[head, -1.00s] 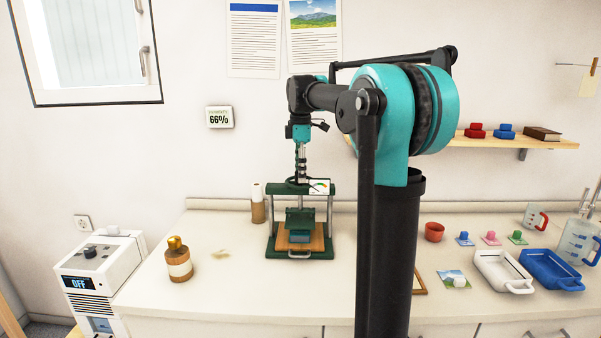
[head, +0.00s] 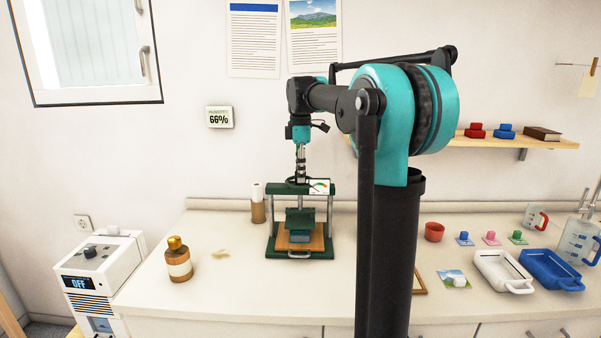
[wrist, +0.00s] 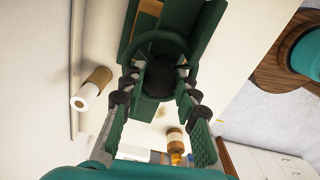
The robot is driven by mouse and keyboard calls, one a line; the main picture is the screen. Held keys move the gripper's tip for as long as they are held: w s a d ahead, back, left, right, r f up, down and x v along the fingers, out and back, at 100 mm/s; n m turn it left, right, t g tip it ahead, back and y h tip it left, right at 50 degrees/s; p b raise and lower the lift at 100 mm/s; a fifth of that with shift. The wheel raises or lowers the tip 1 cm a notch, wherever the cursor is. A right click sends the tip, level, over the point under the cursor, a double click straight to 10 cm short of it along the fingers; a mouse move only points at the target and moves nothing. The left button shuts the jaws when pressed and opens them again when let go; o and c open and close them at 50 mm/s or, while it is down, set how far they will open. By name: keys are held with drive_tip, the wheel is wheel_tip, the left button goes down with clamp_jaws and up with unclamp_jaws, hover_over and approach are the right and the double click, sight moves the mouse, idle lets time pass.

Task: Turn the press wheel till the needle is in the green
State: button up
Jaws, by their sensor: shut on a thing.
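The green press (head: 271,215) stands upright on the counter, with a wooden board and a blue block under its green plate. Its wheel shows in the wrist view as a green ring (wrist: 157,34) with a dark hub (wrist: 158,82). My gripper (head: 300,180) points down at the press top from above. In the wrist view my gripper (wrist: 159,77) has its two fingers on either side of the hub, shut on the wheel. The gauge (head: 319,187) is a small white dial at the press's upper right. Its needle is too small to read surely.
A brown bottle (head: 179,260) and a paper roll (head: 257,205) stand left of the press. A red cup (head: 434,232), several small coloured pieces, a white tray (head: 505,270) and a blue tray (head: 552,268) lie to the right. My arm column hides part of the counter.

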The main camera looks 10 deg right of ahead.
drive_tip(key=m, duration=0.5)
drive_tip(key=shift+m, duration=0.4)
drive_tip(key=m, duration=0.5)
drive_tip(key=shift+m, duration=0.3)
drive_tip(key=m, duration=1)
drive_tip(key=o, duration=1.2)
drive_tip(key=shift+c, duration=0.2)
